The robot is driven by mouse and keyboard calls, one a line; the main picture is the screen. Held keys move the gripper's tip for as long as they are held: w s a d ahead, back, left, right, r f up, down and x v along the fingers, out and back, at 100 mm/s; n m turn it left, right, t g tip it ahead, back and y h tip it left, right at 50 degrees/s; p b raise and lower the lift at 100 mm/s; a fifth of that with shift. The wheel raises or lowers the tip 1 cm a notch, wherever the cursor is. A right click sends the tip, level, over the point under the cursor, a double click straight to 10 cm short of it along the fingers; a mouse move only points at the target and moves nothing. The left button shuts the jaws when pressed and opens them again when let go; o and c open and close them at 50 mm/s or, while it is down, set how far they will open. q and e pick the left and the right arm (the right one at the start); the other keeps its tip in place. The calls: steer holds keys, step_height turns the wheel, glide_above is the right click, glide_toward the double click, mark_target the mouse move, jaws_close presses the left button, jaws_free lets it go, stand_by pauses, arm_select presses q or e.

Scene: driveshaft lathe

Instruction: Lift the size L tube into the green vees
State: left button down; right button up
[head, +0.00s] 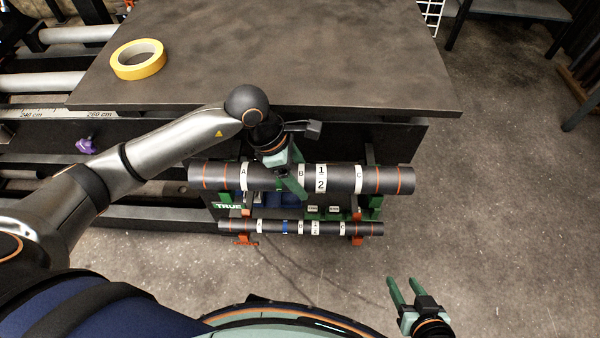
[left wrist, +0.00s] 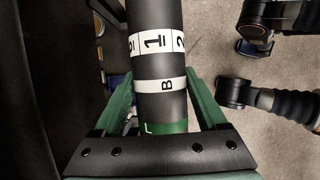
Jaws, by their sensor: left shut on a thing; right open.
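The size L tube (head: 275,178) is a thick dark tube with orange rings and white labels A, B, 1/2 and C. It lies level, left to right, in front of the dark table. My left gripper (head: 291,183) is shut on it near label B. In the left wrist view the tube (left wrist: 160,103) shows between the green fingers, with a green band near the palm. Green vee supports (head: 376,207) show below and behind the tube's ends; whether it touches them I cannot tell. My right gripper (head: 405,293) is open and empty at lower right.
A thinner dark tube (head: 270,228) rests in orange supports (head: 357,240) just below the thick one. A yellow tape roll (head: 138,60) lies on the table top (head: 300,55). A purple knob (head: 85,146) is at left.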

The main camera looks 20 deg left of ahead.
mark_target(236, 168)
arm_select(q)
steer(key=shift+w+r, duration=0.1)
steer(key=shift+c, duration=0.7)
jaws_free()
steer(key=shift+o, duration=0.7)
steer(key=shift+s+f, duration=0.2)
steer(key=shift+f, duration=0.1)
steer(key=shift+a+r, duration=0.1)
steer(key=shift+r, duration=0.15)
steer(key=v, duration=0.3)
steer(key=shift+a, duration=0.4)
steer(key=s+a, duration=0.1)
steer(key=a, duration=0.2)
steer(key=s+a, duration=0.1)
steer(key=a, duration=0.2)
steer(key=s+a, duration=0.1)
steer(key=a, duration=0.2)
steer(key=shift+a+f, duration=0.1)
steer(key=shift+a, duration=0.2)
steer(key=shift+s+a, duration=0.15)
steer(key=shift+a, duration=0.3)
